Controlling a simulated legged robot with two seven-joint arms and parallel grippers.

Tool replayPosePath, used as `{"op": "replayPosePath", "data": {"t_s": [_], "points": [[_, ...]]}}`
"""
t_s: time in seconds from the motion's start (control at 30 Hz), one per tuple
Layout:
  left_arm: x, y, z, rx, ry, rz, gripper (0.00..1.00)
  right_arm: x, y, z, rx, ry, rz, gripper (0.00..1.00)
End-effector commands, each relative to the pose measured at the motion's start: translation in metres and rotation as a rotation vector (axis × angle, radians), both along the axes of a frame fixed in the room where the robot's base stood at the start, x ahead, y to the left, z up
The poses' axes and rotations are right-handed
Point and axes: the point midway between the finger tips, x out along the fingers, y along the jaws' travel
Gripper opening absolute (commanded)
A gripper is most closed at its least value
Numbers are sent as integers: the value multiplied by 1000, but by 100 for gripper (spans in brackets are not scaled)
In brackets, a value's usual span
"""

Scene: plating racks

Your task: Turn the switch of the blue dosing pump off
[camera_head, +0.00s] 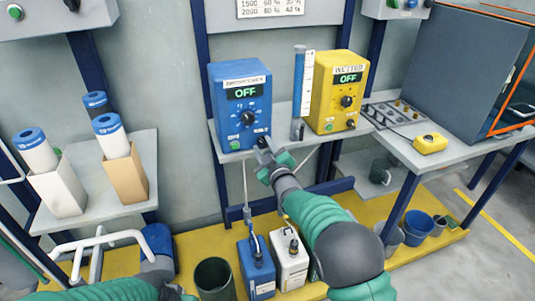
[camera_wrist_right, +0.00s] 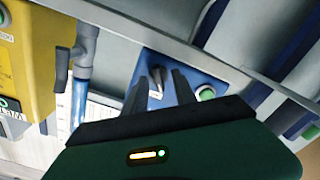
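The blue dosing pump (camera_head: 226,88) stands on the shelf in the head view; its display reads OFF. It has a round black dial (camera_head: 248,118) and a green button (camera_head: 235,145). My right gripper (camera_head: 265,148) is at the pump's lower front right corner and hides part of it. In the right wrist view the blue pump (camera_wrist_right: 195,75) is beyond the fingers. My right gripper (camera_wrist_right: 160,92) is open there, with the black switch (camera_wrist_right: 157,76) in line with the gap; contact cannot be told. My left gripper (camera_head: 175,292) is barely visible at the bottom edge.
A yellow pump (camera_head: 325,75), also reading OFF, stands right of a clear blue column (camera_head: 298,85). Blue and white canisters (camera_head: 257,268) stand below the shelf. A yellow box (camera_head: 430,144) lies on the right bench. Filter holders (camera_head: 125,172) stand at left.

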Motion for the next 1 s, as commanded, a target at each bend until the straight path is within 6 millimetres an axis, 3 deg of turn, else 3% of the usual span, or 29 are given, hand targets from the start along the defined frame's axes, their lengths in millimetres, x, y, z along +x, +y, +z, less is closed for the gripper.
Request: {"op": "replayPosePath", "data": {"t_s": [0.17,0.6,0.8,1.0], "points": [[0,0,6,0,0,0,0,-23,-8,3,0,1,-1,33],[0,0,25,0,0,0,0,-135,-44,1,-1,3,-1,33],[0,0,27,0,0,0,0,-157,-51,-1,-1,3,0,33],[0,0,27,0,0,0,0,-158,-51,-1,-2,2,0,33]]}}
